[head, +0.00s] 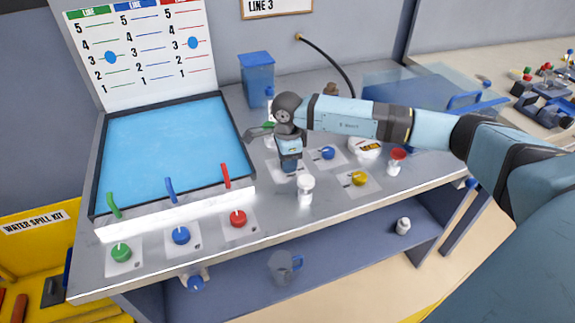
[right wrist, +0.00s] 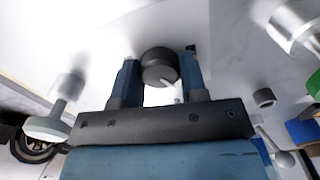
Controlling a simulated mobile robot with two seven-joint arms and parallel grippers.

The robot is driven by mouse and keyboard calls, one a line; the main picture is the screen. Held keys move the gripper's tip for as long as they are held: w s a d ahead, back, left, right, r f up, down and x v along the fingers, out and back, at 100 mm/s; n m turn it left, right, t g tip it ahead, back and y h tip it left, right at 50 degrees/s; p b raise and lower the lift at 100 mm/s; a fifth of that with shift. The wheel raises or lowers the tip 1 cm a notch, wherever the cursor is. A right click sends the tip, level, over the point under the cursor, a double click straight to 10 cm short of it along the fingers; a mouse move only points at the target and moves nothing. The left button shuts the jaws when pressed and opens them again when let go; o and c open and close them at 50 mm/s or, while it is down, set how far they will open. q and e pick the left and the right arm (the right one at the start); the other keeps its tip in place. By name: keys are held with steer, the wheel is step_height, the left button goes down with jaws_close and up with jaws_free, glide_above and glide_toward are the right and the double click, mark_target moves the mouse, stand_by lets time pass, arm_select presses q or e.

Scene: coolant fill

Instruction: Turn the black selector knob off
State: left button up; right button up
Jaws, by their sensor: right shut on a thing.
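The black selector knob (right wrist: 160,66) is round and dark, with a pale pointer mark on its lower edge in the right wrist view. It stands between the two blue fingers of my right gripper (right wrist: 160,78), which is shut on it. In the head view my right gripper (head: 289,166) points down at a pale plate on the metal bench, and hides the knob. The pointer's setting against any plate marking cannot be read. My left gripper is not in view.
A blue knob (head: 328,153), a yellow knob (head: 359,178) and a white bottle (head: 305,190) stand close to my right gripper. A blue-filled tank (head: 165,150) with coloured spouts is to the left, above green, blue and red knobs.

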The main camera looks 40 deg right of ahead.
steer(key=shift+f+n+b, duration=0.1)
steer(key=shift+n+b, duration=0.45)
steer(key=shift+n, duration=0.45)
steer(key=shift+n+b, duration=0.55)
steer(key=shift+n, duration=0.35)
steer(key=n+b, duration=0.1)
steer(key=n, duration=0.1)
steer(key=shift+n, duration=0.4)
steer(key=n+b, duration=0.2)
steer(key=n, duration=0.1)
steer(key=shift+n+b, duration=0.45)
steer(key=shift+n, duration=0.65)
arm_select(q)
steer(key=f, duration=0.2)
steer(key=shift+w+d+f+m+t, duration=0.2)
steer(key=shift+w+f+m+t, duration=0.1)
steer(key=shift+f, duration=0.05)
arm_select(e)
steer(key=shift+n, duration=0.4)
steer(key=o, duration=0.9)
